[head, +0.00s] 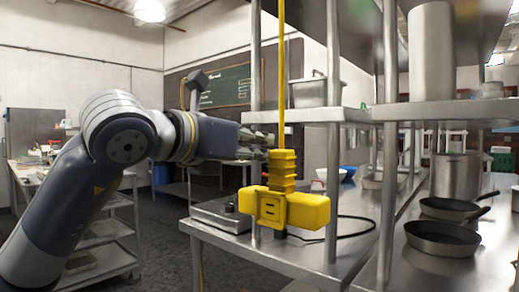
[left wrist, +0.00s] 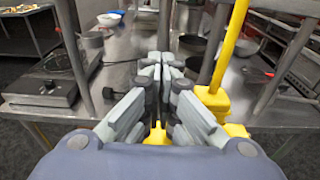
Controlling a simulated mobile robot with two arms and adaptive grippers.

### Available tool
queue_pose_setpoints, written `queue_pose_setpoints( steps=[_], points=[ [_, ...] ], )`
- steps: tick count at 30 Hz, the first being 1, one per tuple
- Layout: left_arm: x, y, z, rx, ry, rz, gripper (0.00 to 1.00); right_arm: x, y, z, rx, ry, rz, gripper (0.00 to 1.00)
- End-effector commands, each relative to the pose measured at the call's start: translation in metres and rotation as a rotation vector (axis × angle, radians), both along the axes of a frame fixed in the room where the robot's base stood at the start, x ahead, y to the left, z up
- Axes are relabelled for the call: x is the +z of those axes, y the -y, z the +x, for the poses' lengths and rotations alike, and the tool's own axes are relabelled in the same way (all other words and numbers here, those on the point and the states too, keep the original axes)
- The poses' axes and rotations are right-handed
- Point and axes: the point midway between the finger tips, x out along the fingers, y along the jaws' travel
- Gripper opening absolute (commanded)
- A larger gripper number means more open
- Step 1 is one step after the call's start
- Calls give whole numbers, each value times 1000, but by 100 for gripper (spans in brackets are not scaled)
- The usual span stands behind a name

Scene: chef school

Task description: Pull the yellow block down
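The yellow block (head: 284,208) hangs at the lower end of a thin vertical yellow rod (head: 281,80), beside the front post of the steel shelf unit. It has a stepped upper part (head: 282,168) and a wider lower body. My left gripper (head: 270,140) is level with the rod, just above the stepped part, pointing right. In the left wrist view the fingers (left wrist: 161,68) are together with nothing seen between their tips. The yellow block (left wrist: 215,101) and rod are right of the fingers there, and a yellow part shows below them. My right gripper is out of view.
A steel worktable (head: 262,250) with shelf posts is close to the block. A flat metal appliance (head: 222,214) with a black cord is on it. Black pans (head: 443,238) and a pot (head: 456,176) stand at right.

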Motion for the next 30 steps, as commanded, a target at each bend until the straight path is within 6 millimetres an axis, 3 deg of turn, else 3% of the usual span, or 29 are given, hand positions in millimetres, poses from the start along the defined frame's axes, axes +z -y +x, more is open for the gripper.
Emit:
queue_pose_setpoints(
  steps=[11,21,30],
  points=[
    [9,-23,-31,2,3,-2,0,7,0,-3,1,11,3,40],
    [19,-44,-61,1,3,-1,0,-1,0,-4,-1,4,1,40],
    [20,-47,-65,1,0,0,0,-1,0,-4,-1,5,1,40]
  ],
)
